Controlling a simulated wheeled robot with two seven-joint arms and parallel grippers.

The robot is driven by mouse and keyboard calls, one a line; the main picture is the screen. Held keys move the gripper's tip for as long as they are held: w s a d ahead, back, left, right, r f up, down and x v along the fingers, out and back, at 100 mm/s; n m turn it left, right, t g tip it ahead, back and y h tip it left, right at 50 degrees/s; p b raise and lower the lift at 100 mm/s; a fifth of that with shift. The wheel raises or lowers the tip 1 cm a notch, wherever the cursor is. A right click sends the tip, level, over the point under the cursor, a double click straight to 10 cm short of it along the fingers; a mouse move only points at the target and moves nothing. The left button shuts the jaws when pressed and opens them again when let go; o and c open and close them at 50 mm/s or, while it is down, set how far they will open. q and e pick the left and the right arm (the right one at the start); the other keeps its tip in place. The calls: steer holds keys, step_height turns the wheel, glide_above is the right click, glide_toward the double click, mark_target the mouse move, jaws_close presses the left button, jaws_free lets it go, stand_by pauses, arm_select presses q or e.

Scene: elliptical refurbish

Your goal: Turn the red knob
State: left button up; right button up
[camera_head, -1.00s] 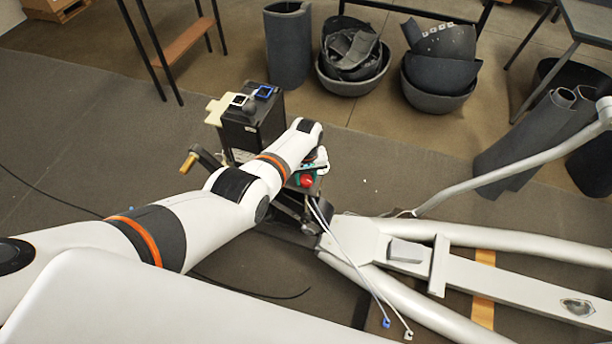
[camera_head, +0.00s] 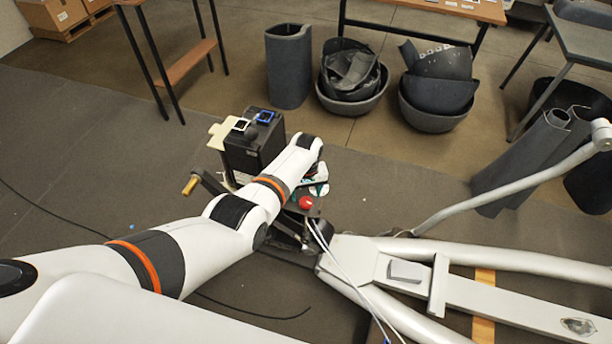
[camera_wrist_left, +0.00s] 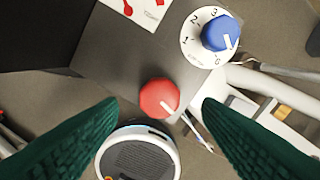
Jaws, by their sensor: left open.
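The red knob (camera_head: 305,202) is round and sits on the dark machine just beyond my left wrist. In the left wrist view the red knob (camera_wrist_left: 159,98) has a white pointer line aimed to the lower right. My left gripper (camera_wrist_left: 161,103) is open, with one green ridged finger on each side of the knob and a gap to both. I cannot tell how deep the fingertips reach. In the head view the gripper (camera_head: 309,189) is partly hidden by my wrist. My right gripper does not show.
A blue knob (camera_wrist_left: 219,33) on a numbered white dial is close to the red one. A round grey-topped part (camera_wrist_left: 138,158) lies below it. A black box (camera_head: 254,145) stands left of the wrist. A pale tubular frame (camera_head: 460,280) extends right.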

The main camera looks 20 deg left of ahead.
mark_target(306, 201)
arm_select(q)
step_height(306, 201, up, 8)
steer(key=p, duration=0.2)
steer(key=shift+r, duration=0.25)
steer(key=shift+f, duration=0.1)
